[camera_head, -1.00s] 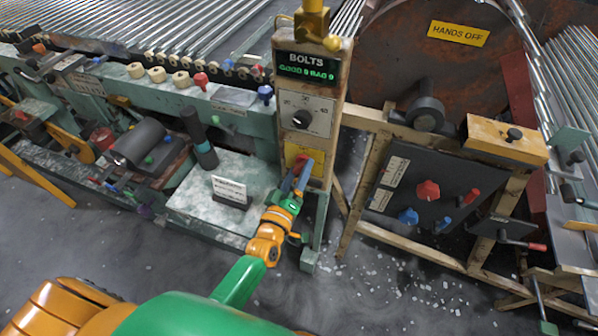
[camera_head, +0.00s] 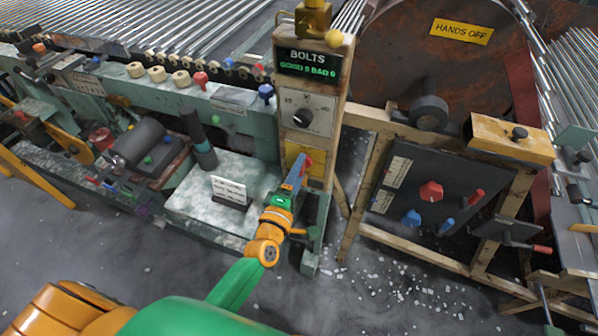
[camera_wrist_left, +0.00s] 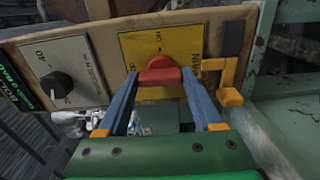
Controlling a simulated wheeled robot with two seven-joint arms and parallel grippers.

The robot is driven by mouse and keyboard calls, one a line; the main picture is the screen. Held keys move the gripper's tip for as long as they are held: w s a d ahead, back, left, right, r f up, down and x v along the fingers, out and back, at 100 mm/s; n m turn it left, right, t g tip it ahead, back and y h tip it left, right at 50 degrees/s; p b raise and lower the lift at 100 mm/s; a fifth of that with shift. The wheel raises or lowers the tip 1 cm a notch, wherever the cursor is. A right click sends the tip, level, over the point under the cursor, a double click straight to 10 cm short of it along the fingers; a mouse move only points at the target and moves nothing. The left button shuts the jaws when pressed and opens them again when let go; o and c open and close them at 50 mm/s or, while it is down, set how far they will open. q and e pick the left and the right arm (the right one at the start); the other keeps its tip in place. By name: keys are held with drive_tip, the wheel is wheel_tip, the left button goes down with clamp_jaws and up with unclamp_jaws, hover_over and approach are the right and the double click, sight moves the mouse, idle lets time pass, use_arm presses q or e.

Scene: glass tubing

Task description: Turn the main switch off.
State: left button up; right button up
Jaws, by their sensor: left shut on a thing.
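The main switch is a red knob (camera_wrist_left: 160,76) on a yellow plate (camera_wrist_left: 150,48), low on the post under the BOLTS display. The plate also shows in the head view (camera_head: 319,163). My left gripper (camera_head: 303,168) reaches the knob from the front. In the left wrist view its two blue-grey fingers (camera_wrist_left: 160,80) stand at either end of the knob's red bar and are shut on it. The bar lies roughly along the post's length. The plate's lettering is only partly readable. My right gripper is not in view.
A black dial (camera_head: 302,117) sits on a white plate above the switch. An orange bracket (camera_wrist_left: 228,92) is beside the yellow plate. A dark panel (camera_head: 425,195) with red and blue knobs stands to the right. A white sign (camera_head: 229,189) stands on the ledge to the left.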

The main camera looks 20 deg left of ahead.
use_arm(q)
drive_tip(key=shift+f, duration=0.15)
idle(0.3)
drive_tip(key=o, duration=1.4)
drive_tip(key=shift+c, duration=0.2)
drive_tip(key=s, duration=0.7)
drive_tip(key=shift+s, duration=0.15)
drive_tip(key=shift+a, duration=0.1)
drive_tip(key=s+f+m+g+h, duration=0.1)
drive_tip(key=s+f+m+g, duration=0.45)
drive_tip(key=f, duration=0.65)
drive_tip(key=s+f+m+g, duration=0.4)
drive_tip(key=s+f+m, duration=0.2)
drive_tip(key=f, duration=0.6)
drive_tip(key=s+a+f+m+g, duration=0.1)
drive_tip(key=s+f+m+g, duration=0.1)
drive_tip(key=s, duration=0.4)
drive_tip(key=s+a+f+m+g+y, duration=0.1)
drive_tip(key=s+a+f+m+g, duration=0.1)
drive_tip(key=s, duration=0.5)
drive_tip(key=s+a+f+m+g, duration=0.1)
drive_tip(key=s+f+m+g, duration=0.2)
drive_tip(key=s, duration=0.4)
wheel_tip(320, 180, down, 2)
drive_tip(key=shift+s+a+f+m+y+p, duration=0.15)
drive_tip(key=shift+a+m+y+p, duration=0.2)
drive_tip(key=shift+m, duration=0.4)
